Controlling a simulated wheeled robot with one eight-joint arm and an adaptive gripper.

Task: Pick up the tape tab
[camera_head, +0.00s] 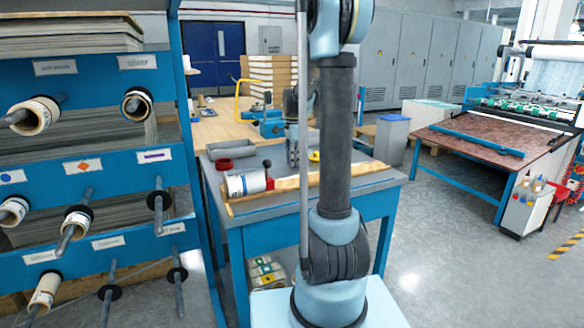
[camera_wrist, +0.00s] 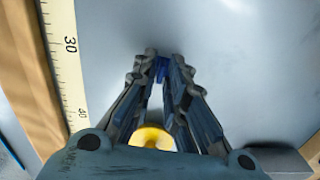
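In the wrist view, my gripper (camera_wrist: 163,56) points at a grey worktop, its two fingertips close together. A small dark blue piece (camera_wrist: 162,69), which looks like the tape tab, fills the narrow gap between the tips. I cannot tell whether it touches the worktop. A yellow ring-shaped thing (camera_wrist: 150,137) shows between the fingers, nearer the palm. In the head view my gripper (camera_head: 293,160) is low over the blue bench, partly behind my arm. The tab cannot be made out there. A yellow thing (camera_head: 314,156) lies just right of the gripper.
A white roll with a red end (camera_head: 246,184) lies on the bench (camera_head: 372,180), near a wooden strip with a ruler (camera_wrist: 63,50). A grey tray (camera_head: 231,149) and red dish (camera_head: 225,164) are behind. A roll rack (camera_head: 90,75) stands left.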

